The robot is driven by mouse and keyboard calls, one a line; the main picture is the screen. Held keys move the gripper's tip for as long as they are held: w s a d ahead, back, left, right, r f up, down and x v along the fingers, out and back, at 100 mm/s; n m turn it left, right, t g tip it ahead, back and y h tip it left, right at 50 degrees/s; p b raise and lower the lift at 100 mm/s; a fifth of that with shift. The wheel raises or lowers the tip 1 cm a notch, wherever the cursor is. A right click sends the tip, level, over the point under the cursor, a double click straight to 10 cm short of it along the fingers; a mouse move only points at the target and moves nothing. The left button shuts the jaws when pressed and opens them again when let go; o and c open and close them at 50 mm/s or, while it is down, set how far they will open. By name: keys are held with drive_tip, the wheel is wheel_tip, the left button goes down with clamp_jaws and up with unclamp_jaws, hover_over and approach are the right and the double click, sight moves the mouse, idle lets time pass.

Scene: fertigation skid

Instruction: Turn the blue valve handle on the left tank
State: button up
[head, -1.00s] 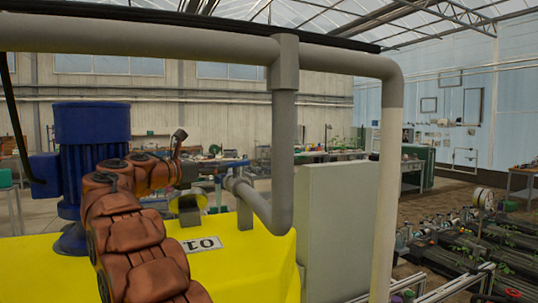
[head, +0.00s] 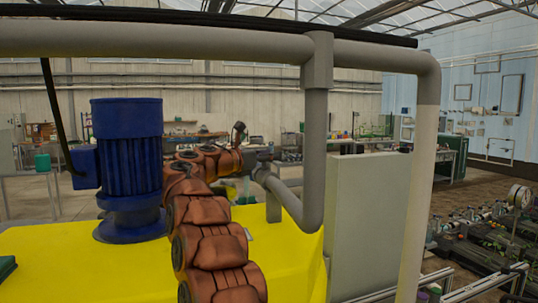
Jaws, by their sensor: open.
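The yellow tank (head: 60,252) fills the lower left of the head view, with a large blue motor (head: 128,155) standing on top. My brown jointed arm rises in front of the tank and bends to the right near the top. I cannot make out the blue valve handle; my arm and the pipe cover that area.
A thick grey overhead pipe (head: 170,40) crosses the top and drops at the right. A pale grey panel (head: 365,225) stands right of the tank. Benches stand in the background.

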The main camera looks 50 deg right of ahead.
drive_tip(key=shift+c, duration=0.2)
clamp_jaws()
drive_tip(key=shift+r, duration=0.1)
drive_tip(key=shift+s+r+m+g, duration=0.2)
drive_tip(key=shift+m+g, duration=0.2)
drive_tip(key=shift+g, duration=0.2)
drive_tip(key=shift+f+m+g, duration=0.15)
drive_tip(key=shift+m+g, duration=0.25)
drive_tip(key=shift+g, duration=0.2)
drive_tip(key=shift+o, duration=0.2)
unclamp_jaws()
drive_tip(key=shift+f, duration=0.1)
